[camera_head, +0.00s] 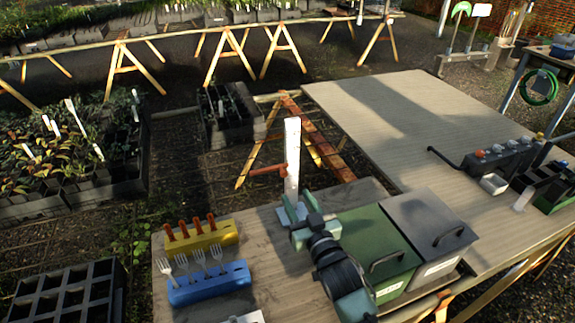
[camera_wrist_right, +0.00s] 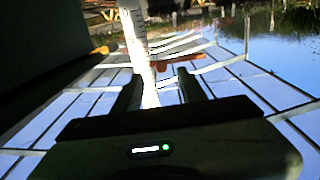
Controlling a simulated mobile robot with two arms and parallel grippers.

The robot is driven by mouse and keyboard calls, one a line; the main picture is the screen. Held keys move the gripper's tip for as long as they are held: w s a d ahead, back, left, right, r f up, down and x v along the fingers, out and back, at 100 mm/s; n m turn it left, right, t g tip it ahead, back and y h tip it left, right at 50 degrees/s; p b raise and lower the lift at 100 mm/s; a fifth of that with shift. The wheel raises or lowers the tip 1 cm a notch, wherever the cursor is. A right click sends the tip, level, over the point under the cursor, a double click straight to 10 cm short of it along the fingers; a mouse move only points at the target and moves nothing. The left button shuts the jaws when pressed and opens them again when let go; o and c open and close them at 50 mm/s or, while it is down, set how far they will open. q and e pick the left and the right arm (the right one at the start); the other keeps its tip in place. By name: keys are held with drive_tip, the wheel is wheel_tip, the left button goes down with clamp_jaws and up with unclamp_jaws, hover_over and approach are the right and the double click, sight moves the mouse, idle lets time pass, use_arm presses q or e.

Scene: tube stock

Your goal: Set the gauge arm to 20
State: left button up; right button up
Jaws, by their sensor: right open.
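The gauge is a white upright post (camera_head: 292,155) on the near table, on a pale base. An orange arm (camera_head: 268,171) sticks out to the left from the post, about midway up. In the right wrist view the post (camera_wrist_right: 134,38) shows dark scale marks too blurred to read, and orange (camera_wrist_right: 103,50) shows beside it. My right gripper (camera_head: 303,226) is low in front of the post, below the orange arm. Its two fingers are apart in the right wrist view (camera_wrist_right: 160,82), with the post beyond them; I cannot tell whether they touch it. My left gripper is not in view.
A green box (camera_head: 372,238) and a grey box (camera_head: 428,222) with handles stand right of my right arm. A yellow rack (camera_head: 200,243) and a blue rack (camera_head: 207,285) with forks stand left. The back table (camera_head: 385,110) is largely clear.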

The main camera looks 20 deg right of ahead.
sight(285, 176)
drive_tip(key=w, duration=0.2)
drive_tip(key=w+r+p, duration=0.1)
drive_tip(key=w, duration=0.1)
drive_tip(key=shift+w+a, duration=0.2)
drive_tip(key=w, duration=0.2)
drive_tip(key=shift+w+f, duration=0.1)
drive_tip(key=shift+w, duration=0.65)
clamp_jaws()
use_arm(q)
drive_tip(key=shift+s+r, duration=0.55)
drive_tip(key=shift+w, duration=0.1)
